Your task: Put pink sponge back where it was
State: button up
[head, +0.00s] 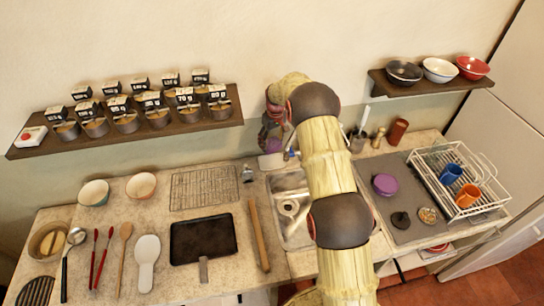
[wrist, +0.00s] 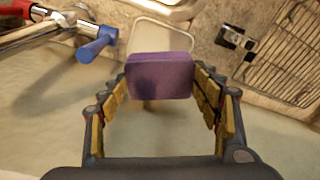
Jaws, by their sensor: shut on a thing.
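The sponge (wrist: 160,76) looks purple rather than pink. In the wrist view it sits between the fingers of my gripper (wrist: 163,90), which is shut on it. A pale, round-cornered tray (wrist: 155,40) lies beyond and partly behind the sponge; I cannot tell whether they touch. In the head view my gripper (head: 272,130) is by the wall behind the sink, with the sponge (head: 272,146) low in it, just above the pale tray (head: 271,162). My arm hides part of this area.
A tap with a blue handle (wrist: 95,46) is close on the left in the wrist view. The sink (head: 290,205) is in front of the tray. A wire rack (head: 205,187) and a small metal item (wrist: 235,38) lie beside it. A shelf of tins (head: 180,125) hangs on the left.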

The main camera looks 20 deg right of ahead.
notch_tip(320, 180, down, 10)
jog(key=shift+r, duration=0.25)
dwell(0.3)
jog(key=shift+f, duration=0.2)
jog(key=o, duration=1)
